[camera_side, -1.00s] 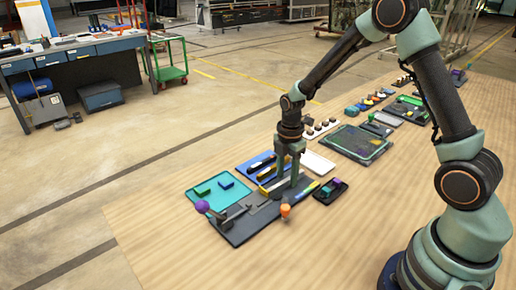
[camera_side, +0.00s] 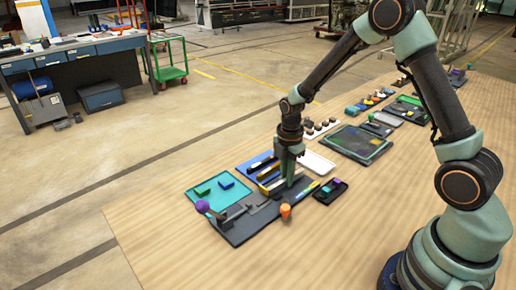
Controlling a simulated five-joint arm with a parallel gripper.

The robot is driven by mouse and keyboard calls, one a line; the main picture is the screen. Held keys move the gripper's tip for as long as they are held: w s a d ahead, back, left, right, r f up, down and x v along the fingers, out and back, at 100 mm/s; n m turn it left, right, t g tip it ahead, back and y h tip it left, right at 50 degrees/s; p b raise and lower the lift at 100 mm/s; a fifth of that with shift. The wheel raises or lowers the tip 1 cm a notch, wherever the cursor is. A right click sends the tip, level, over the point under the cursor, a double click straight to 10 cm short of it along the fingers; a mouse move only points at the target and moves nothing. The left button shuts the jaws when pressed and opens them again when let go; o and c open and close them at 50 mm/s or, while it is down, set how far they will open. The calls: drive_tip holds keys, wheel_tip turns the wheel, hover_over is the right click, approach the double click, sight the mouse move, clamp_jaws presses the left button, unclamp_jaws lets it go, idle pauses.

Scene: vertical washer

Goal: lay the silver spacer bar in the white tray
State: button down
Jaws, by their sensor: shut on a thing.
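The white tray (camera_side: 317,163) lies flat on the table, just right of and behind my gripper, and its visible part looks empty. My gripper (camera_side: 290,183) points down over the dark grey fixture plate (camera_side: 240,233), with its fingertips low at the plate's far right part. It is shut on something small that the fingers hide. I cannot make out the silver spacer bar for certain; a grey bar-like shape (camera_side: 258,205) lies on the plate left of the fingers, but it may be part of the fixture.
A purple knob (camera_side: 202,206) and an orange knob (camera_side: 285,211) stick up. A black tray (camera_side: 333,197) lies right.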

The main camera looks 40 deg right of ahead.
sight(304, 161)
drive_tip(key=shift+r, duration=2.2)
drive_tip(key=shift+w+d+r+m, duration=0.1)
drive_tip(key=shift+w+d+m, duration=0.2)
drive_tip(key=shift+d+m, duration=0.25)
drive_tip(key=d+m, duration=0.1)
drive_tip(key=m, duration=0.1)
drive_tip(key=w+d+m, duration=0.1)
drive_tip(key=d+m, duration=0.1)
drive_tip(key=w+d+m, duration=0.1)
drive_tip(key=d+m, duration=0.1)
drive_tip(key=shift+w+r+m, duration=0.25)
drive_tip(key=shift+m, duration=0.1)
drive_tip(key=w+d+m, duration=0.2)
drive_tip(key=d+m, duration=0.6)
drive_tip(key=m, duration=0.2)
drive_tip(key=shift+s+f, duration=0.1)
drive_tip(key=shift+f, duration=2.7)
drive_tip(key=shift+f, duration=0.4)
